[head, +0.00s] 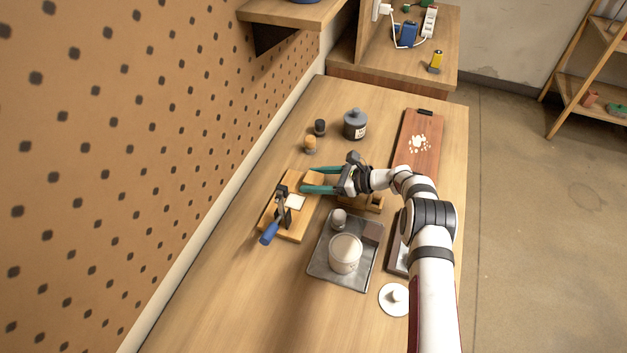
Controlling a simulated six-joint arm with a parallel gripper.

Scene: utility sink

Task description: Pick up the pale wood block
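The pale wood block (314,179) is a small tan piece at the far right end of a wooden board, in the head view. My gripper (311,181) comes in from the right, with its two teal fingers on either side of the block. The fingers stand apart, one along the block's far side and one along its near side. At this size I cannot tell whether they touch it or whether it is lifted. The fingers partly hide the block's edges.
The wooden board (287,235) carries a dark clamp with a blue handle (270,232) and a whitish square (295,202). A metal tray (322,268) with a white tub (345,254) is nearer. A dark jar (355,124) and a reddish board (419,160) are farther back.

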